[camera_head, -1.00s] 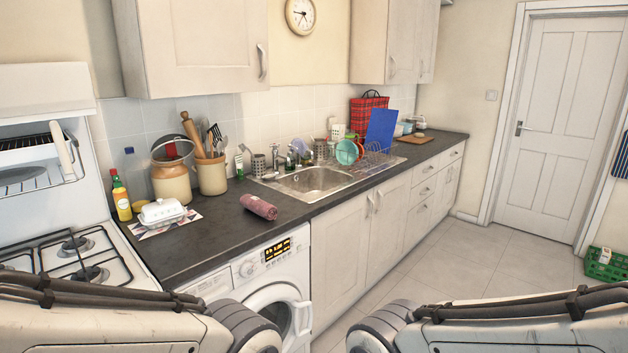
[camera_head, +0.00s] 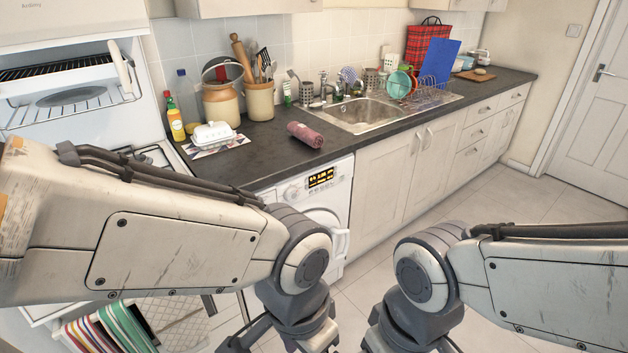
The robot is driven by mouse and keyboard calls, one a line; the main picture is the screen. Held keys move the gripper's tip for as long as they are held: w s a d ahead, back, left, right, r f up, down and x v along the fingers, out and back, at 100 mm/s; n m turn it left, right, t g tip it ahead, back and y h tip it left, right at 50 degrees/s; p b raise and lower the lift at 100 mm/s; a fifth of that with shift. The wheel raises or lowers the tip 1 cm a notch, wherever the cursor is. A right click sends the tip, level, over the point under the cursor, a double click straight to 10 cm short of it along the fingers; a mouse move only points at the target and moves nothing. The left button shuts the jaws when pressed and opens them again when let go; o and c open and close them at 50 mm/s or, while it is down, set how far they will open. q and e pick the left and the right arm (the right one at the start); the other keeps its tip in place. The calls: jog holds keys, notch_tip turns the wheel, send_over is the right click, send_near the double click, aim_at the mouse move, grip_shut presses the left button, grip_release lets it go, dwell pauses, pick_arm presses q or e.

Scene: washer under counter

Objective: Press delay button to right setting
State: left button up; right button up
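The white washer (camera_head: 338,190) stands under the counter, with a dial (camera_head: 290,194) and a lit amber display (camera_head: 321,179) on its panel. Small marks show near the display, but I cannot tell the delay button or its setting. My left arm crosses in front of the washer's lower left and hides part of its door (camera_head: 325,217). The wrist of my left arm (camera_head: 300,312) and the wrist of my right arm (camera_head: 412,312) point down, below the panel and apart from it. Both grippers are cut off by the bottom edge, with their fingertips out of sight.
The dark counter (camera_head: 250,168) above the washer holds a rolled pink towel (camera_head: 305,134), a butter dish (camera_head: 213,134) and jars. A cooker (camera_head: 75,60) stands at the left. Striped towels (camera_head: 110,330) hang at lower left. Floor (camera_head: 510,205) is clear at the right.

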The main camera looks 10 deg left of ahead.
pick_arm(q)
grip_shut()
dwell(1.5)
